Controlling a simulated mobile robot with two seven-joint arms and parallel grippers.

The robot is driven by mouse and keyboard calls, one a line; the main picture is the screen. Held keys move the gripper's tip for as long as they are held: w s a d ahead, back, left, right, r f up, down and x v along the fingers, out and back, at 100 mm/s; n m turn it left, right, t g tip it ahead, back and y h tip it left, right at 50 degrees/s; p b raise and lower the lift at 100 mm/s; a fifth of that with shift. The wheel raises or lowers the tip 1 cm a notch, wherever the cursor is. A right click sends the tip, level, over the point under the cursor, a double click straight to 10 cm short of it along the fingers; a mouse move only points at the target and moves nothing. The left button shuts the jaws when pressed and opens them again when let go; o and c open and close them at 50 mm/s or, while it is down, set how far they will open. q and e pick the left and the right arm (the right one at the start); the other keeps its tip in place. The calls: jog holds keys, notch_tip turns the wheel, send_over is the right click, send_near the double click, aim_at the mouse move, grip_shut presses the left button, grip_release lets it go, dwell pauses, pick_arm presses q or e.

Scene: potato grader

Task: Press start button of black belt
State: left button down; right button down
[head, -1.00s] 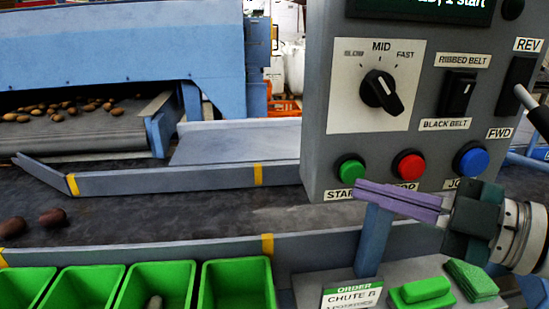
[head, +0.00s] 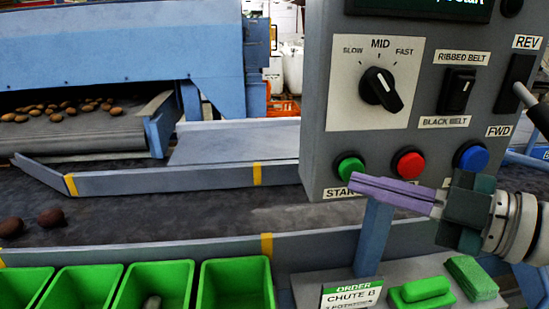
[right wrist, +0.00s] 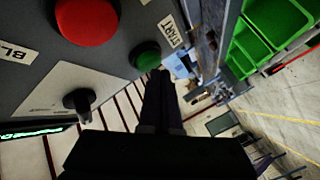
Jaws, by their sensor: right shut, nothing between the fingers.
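The green start button (head: 349,168) is at the lower left of the grey control panel (head: 330,50), above a START label. It also shows in the right wrist view (right wrist: 146,54). My right gripper (head: 353,181) is shut and empty. Its purple fingertips are just below the green button in the head view and close beside it in the right wrist view (right wrist: 159,73); I cannot tell whether they touch. The black belt (head: 150,217) runs behind the green bins with two dark potatoes (head: 50,217) at left. The belt rocker switch (head: 457,91) sits between RIBBED BELT and BLACK BELT labels. My left gripper is not in view.
A red button (head: 408,165) and a blue button (head: 472,158) sit right of the green one. A speed knob (head: 381,90) is above. Below are green bins (head: 237,268), an order card (head: 351,295) and green sponge-like blocks (head: 472,277).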

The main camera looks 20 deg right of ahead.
jog(key=shift+w+d, duration=0.1)
jog(key=shift+w, duration=0.3)
jog(key=shift+s, duration=0.1)
dwell(0.5)
jog(key=shift+s+a+p, duration=0.2)
jog(key=shift+s+p, duration=0.3)
jog(key=shift+s, duration=0.3)
